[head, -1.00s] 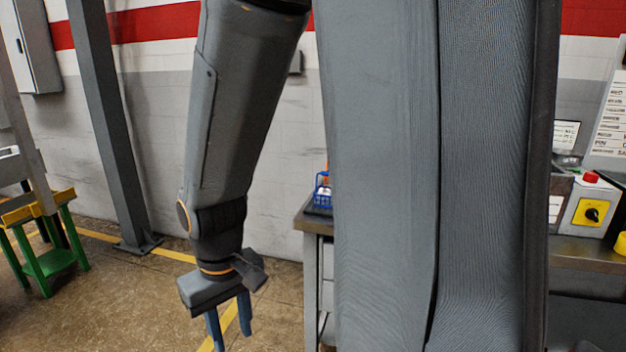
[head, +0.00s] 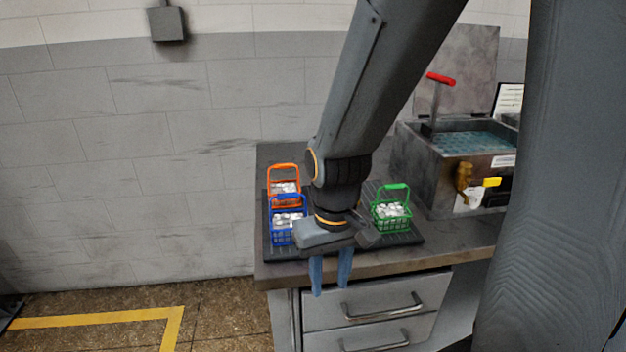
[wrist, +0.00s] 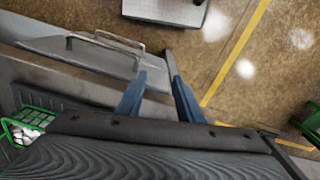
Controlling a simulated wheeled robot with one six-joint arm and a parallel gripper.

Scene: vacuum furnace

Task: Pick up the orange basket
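The orange basket (head: 284,186) stands upright at the back left of a dark mat on the workbench in the head view, with pale metallic pieces inside. The blue basket (head: 288,222) stands in front of it and hides its lower part. My gripper (head: 330,284) hangs fingers down in front of the bench's front edge, to the right of and nearer than the orange basket. Its two blue fingers are apart with nothing between them, as the wrist view also shows (wrist: 158,92). The orange basket does not show in the wrist view.
A green basket (head: 391,212) stands on the right of the dark mat (head: 405,240), partly visible in the wrist view. A tank with blue liquid (head: 470,143) is at the back right. Drawers (head: 375,303) lie under the benchtop. Floor at the left is clear.

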